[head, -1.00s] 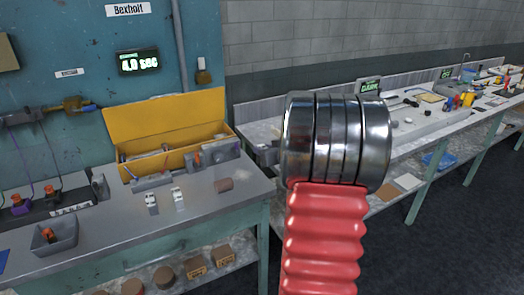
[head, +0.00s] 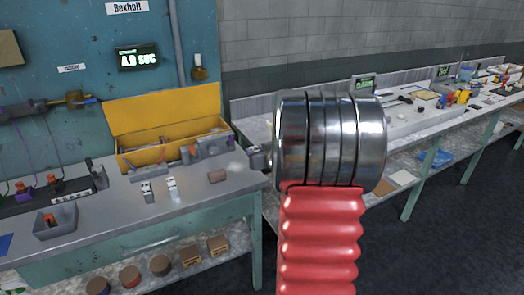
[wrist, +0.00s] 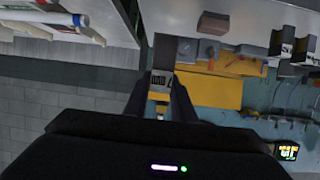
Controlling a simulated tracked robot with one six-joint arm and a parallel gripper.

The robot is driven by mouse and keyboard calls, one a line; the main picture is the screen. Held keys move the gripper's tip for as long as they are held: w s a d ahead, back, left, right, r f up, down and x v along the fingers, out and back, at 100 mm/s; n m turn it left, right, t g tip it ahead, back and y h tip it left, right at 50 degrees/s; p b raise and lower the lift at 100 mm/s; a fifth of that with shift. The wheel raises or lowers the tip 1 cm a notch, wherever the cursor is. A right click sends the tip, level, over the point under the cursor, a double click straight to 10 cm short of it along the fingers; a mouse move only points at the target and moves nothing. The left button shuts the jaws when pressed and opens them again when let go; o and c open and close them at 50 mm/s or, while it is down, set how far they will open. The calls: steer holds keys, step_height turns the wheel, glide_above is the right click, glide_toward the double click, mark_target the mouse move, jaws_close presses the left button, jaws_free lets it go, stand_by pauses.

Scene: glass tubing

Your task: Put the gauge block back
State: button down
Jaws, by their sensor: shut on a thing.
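In the wrist view, my gripper (wrist: 162,98) has its two dark fingers close around a small grey block with dark markings (wrist: 161,79), which looks like the gauge block. The block's far side and its exact fit between the fingers are hard to make out. In the head view, my own ribbed red and metal arm parts fill the centre right and hide most of the gripper. The open yellow toolbox (head: 128,158) stands at the back of the left bench. Its raised lid also shows in the wrist view (wrist: 215,92), beyond the fingers.
The bench front is mostly clear. A second, cluttered bench (head: 420,122) runs along the grey wall. Tins and boxes sit on the lower shelf.

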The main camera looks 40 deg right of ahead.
steer(key=w+a+f+n+y, duration=0.1)
steer(key=w+a+f, duration=0.1)
steer(key=a, duration=1.2)
steer(key=w+a+f+n+y, duration=0.1)
steer(key=w+a+f+y, duration=0.1)
steer(key=a, duration=1.2)
steer(key=w+a+f+n+y, duration=0.1)
steer(key=w+a+f+n, duration=0.1)
steer(key=a, duration=1.2)
steer(key=shift+w+t+y, duration=0.3)
steer(key=shift+w+y, duration=0.1)
steer(key=shift+w, duration=0.1)
